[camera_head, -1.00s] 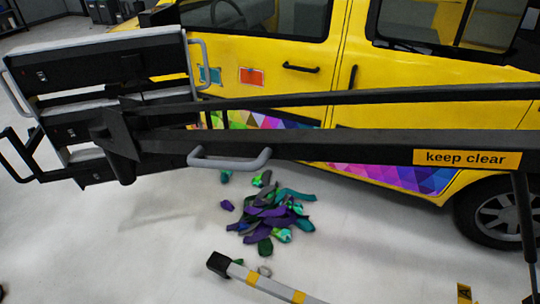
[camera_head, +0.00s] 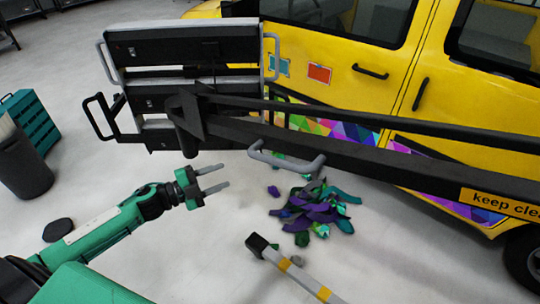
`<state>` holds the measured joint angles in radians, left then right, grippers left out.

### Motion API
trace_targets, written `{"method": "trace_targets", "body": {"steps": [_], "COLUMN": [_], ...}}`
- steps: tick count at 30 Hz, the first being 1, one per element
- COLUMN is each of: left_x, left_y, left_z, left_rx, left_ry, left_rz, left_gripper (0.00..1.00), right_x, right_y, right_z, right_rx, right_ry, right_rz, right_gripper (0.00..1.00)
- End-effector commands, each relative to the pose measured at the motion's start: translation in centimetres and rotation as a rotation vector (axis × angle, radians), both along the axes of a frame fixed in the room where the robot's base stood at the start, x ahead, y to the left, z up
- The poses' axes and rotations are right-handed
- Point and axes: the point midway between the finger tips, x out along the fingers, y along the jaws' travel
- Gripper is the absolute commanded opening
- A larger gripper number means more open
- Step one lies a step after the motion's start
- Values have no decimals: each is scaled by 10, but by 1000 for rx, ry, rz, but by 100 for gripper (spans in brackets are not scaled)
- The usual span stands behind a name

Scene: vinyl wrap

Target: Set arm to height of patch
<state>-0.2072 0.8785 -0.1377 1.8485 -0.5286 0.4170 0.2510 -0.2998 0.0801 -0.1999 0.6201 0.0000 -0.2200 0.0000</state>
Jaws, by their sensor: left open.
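The black lift arm (camera_head: 350,150) with a "keep clear" label crosses in front of the yellow van, with a grey handle (camera_head: 287,160) on its lower side. Two small patches, one teal (camera_head: 279,66) and one orange-red (camera_head: 319,74), are on the van door above the arm. My left gripper (camera_head: 221,179), on a green arm from the lower left, is open and empty. It is left of the grey handle and apart from it. My right gripper does not show.
The yellow van (camera_head: 345,40) fills the upper right. A pile of purple and green vinyl scraps (camera_head: 313,208) lies on the floor below the arm. A grey and yellow striped bar (camera_head: 290,268) is in front. A dark bin (camera_head: 22,165) and teal crate (camera_head: 35,122) stand at left.

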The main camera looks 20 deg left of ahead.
Motion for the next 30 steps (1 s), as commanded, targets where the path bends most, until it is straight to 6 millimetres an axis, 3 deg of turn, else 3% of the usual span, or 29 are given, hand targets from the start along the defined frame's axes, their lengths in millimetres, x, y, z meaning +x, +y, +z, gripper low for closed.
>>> {"method": "trace_targets", "body": {"steps": [1,3,7,14,30], "left_x": [-9,-20,-35,-33,10], "left_y": [-16,-33,-52,-64,-125], "left_z": [30,57,82,89,92], "left_rx": [28,59,92,98,96], "left_ry": [-42,-86,-129,-140,-142], "left_rz": [-72,-152,-238,-256,-255], "left_gripper": [41,41,41,41,41], "right_x": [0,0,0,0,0], "right_y": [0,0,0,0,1], "right_z": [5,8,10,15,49], "right_rx": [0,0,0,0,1], "right_ry": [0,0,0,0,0], "right_rz": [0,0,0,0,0], "right_gripper": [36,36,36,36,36]}}
